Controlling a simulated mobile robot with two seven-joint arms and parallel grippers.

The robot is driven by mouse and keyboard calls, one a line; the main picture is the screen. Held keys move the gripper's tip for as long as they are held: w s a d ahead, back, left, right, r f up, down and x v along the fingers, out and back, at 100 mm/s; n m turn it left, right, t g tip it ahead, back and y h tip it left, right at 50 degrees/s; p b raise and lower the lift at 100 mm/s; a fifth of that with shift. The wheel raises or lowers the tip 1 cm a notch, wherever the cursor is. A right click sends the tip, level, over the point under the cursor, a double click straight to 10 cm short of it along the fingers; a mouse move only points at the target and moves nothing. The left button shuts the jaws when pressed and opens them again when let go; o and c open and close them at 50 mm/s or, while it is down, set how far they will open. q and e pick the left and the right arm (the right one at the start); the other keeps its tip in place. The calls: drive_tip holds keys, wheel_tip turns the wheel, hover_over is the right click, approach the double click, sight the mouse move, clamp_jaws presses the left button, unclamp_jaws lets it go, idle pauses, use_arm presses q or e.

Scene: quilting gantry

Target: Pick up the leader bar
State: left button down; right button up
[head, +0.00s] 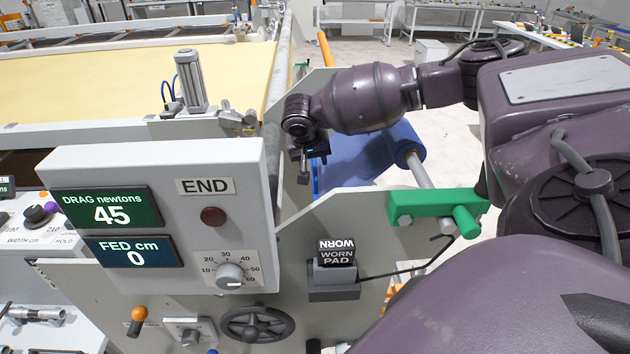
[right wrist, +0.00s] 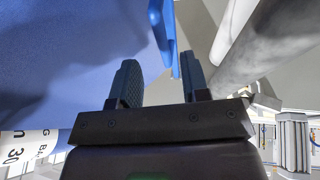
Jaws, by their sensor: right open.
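The blue roll (right wrist: 60,60) fills the left of that view. My left gripper is not in view.
The grey control box (head: 240,165) reads DRAG 45 and FED 0. A green latch arm (head: 430,205) holds the roll's shaft end. A WORN PAD holder (head: 335,280) is on the side plate. A pale roller (right wrist: 275,45) lies close right of the gripper. Yellow fabric (head: 130,75) covers the bed.

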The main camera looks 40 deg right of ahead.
sight(315, 168)
drive_tip(key=shift+p+x, duration=0.55)
drive_tip(key=shift+x, duration=2.1)
drive_tip(key=shift+w+a, duration=0.1)
drive_tip(key=shift+a, duration=0.1)
clamp_jaws()
